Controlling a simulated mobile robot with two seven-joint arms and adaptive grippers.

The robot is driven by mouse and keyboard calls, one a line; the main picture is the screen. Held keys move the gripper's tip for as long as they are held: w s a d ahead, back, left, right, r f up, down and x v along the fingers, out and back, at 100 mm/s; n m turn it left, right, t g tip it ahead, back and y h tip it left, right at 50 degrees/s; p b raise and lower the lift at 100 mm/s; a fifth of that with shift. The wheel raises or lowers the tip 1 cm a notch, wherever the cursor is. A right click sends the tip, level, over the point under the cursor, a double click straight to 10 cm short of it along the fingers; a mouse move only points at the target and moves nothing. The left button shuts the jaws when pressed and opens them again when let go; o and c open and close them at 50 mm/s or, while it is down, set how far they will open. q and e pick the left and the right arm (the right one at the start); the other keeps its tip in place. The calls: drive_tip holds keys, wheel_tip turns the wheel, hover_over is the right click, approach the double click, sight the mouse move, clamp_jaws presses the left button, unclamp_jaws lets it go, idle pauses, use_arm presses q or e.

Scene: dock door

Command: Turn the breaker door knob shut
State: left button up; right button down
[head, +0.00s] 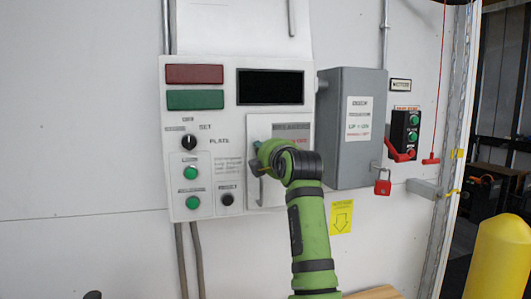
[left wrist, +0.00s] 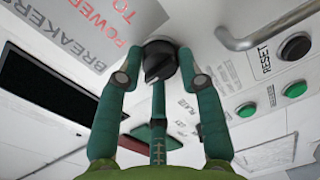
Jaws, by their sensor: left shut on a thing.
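The breaker door (head: 295,128) is a pale panel with a grey lettered label, low on the white control box. It looks flush with the box. Its black knob (left wrist: 158,60) shows in the left wrist view, below the label (left wrist: 100,32), with its grip ridge pointing down in the picture. My left gripper (left wrist: 161,68) has its green fingers on both sides of the knob and is shut on it. In the head view my left gripper (head: 262,160) is at the door's left part and hides the knob. My right gripper is not in view.
A bar handle (left wrist: 262,32) stands out near the knob. The control box (head: 235,130) has green buttons and a black selector switch (head: 188,142). A grey switch box (head: 350,90) with a red padlock (head: 382,185) juts out just to the right.

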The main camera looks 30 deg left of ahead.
use_arm(q)
drive_tip(key=shift+f, duration=0.1)
drive_tip(key=o, duration=1.1)
drive_tip(key=shift+w, duration=0.1)
drive_tip(key=shift+c, duration=0.2)
drive_tip(key=shift+w+d+f, duration=0.1)
drive_tip(key=shift+w, duration=0.05)
drive_tip(key=v, duration=1.2)
